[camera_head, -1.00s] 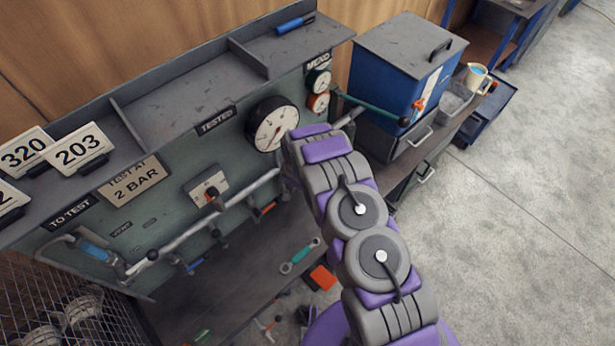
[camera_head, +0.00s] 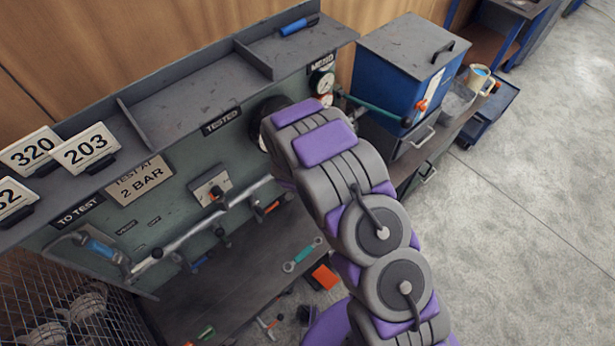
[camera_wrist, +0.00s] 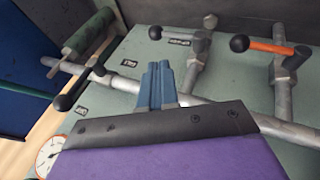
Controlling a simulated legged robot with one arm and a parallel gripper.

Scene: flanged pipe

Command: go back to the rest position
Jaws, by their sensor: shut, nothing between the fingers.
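My gripper (camera_wrist: 160,85) shows in the wrist view as two blue fingers held together, with nothing between them. The fingers appear in front of a grey pipe (camera_wrist: 215,108) on the green panel; I cannot tell whether they touch it. In the head view my purple and grey arm rises from the lower right and bends toward the panel (camera_head: 165,195). The gripper itself is hidden behind the arm there. The arm covers most of the large gauge (camera_head: 258,108).
Valve handles, one orange (camera_wrist: 268,46), stand out from the pipes near my gripper. A shelf (camera_head: 180,95) with number cards (camera_head: 86,148) tops the panel. A blue bin (camera_head: 400,75) stands behind the arm. Tools lie on the bench (camera_head: 235,285). Open floor (camera_head: 530,190) is at right.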

